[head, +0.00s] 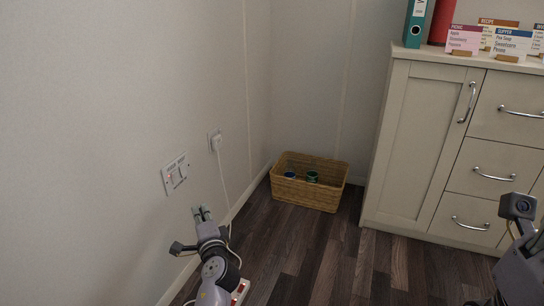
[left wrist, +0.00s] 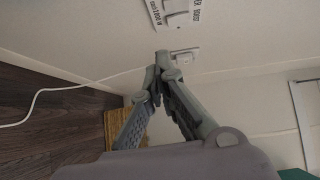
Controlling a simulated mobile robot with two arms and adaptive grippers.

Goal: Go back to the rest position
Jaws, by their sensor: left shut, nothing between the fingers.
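My left gripper (head: 202,214) is at the lower left of the head view, raised above the floor near the left wall. It is shut and holds nothing. Its fingers also show in the left wrist view (left wrist: 158,75), with the tips together in front of the wall sockets. My right arm (head: 522,235) shows in part at the right edge of the head view. Its fingers cannot be made out there.
A wicker basket (head: 308,193) with cans stands in the floor corner. A cream cabinet (head: 413,150) with binders and cards on top stands at right. A wall switch panel (head: 175,174) and a plugged cable (head: 222,176) are close to my left gripper. The middle floor is clear.

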